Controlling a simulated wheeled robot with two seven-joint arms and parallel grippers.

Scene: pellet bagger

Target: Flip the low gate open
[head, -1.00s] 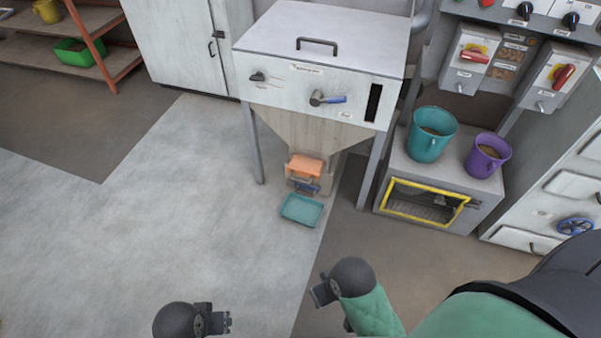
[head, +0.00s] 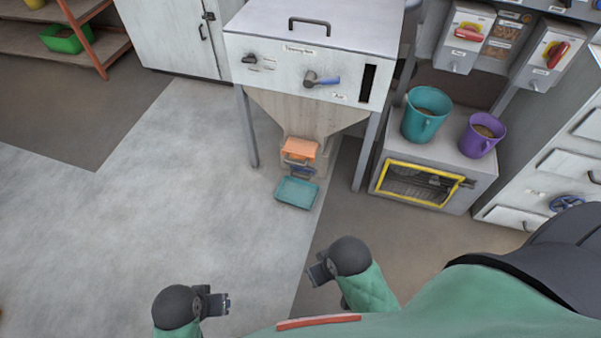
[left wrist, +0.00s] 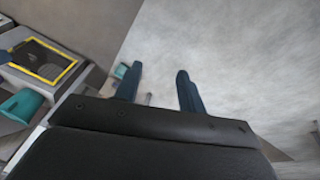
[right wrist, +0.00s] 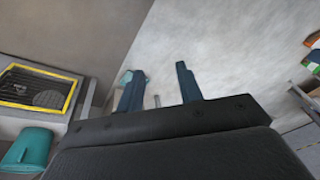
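The pellet bagger (head: 312,55) stands upright with a tapering hopper. My left gripper (head: 226,303) is open and empty over the floor, apart from the outlet. My right gripper (head: 314,275) is also open and empty, nearer the outlet but apart from it. Both wrist views show the fingers spread: left (left wrist: 157,88), right (right wrist: 160,86).
A teal tray (head: 297,193) lies on the floor before the outlet. To the right, a teal bucket (head: 424,118) and a purple bucket (head: 480,137) stand on a cabinet with a yellow-framed opening (head: 382,181). Floor (head: 190,200) at left is clear.

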